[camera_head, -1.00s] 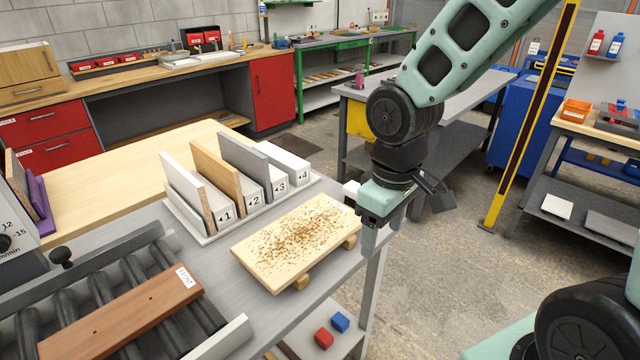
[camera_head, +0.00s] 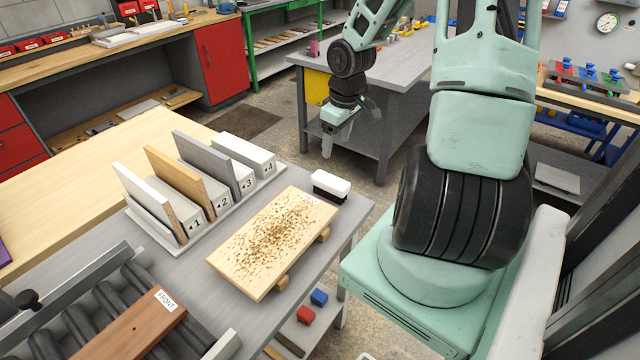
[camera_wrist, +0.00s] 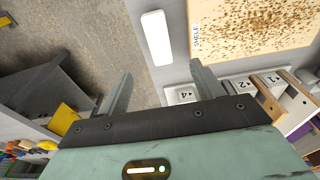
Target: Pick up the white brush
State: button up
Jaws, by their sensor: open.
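The white brush (camera_head: 331,184), a white block with a dark underside, stands on the grey table at the far right corner of the speckled board. It also shows in the wrist view (camera_wrist: 157,38) as a plain white bar, beyond my fingertips and between their lines. My gripper (camera_head: 328,147) is above and behind the brush in the head view, apart from it. In the wrist view my gripper (camera_wrist: 162,80) has its two fingers spread with nothing between them.
The speckled wooden board (camera_head: 235,250) lies on two wooden strips beside the brush. A rack (camera_head: 262,183) with upright boards stands left of it. A roller conveyor (camera_head: 100,290) is at the front left. Red (camera_head: 306,315) and blue (camera_head: 319,297) blocks lie on a lower shelf.

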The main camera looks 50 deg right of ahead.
aim_at(330, 179)
jog(key=f, duration=0.3)
jog(key=f+b, duration=0.1)
jog(key=f, duration=0.2)
jog(key=w+f, duration=0.1)
jog(key=f, duration=0.3)
jog(key=shift+w+a+b, duration=0.1)
jog(key=shift+b, duration=0.3)
jog(key=shift+w+f+b, duration=0.15)
jog(key=shift+w+f, duration=0.05)
jog(key=shift+f, duration=1.3)
jog(key=shift+w+f+b, duration=0.15)
jog(key=shift+w+f, duration=0.05)
jog(key=shift+f, duration=1.25)
jog(key=c, duration=1.1)
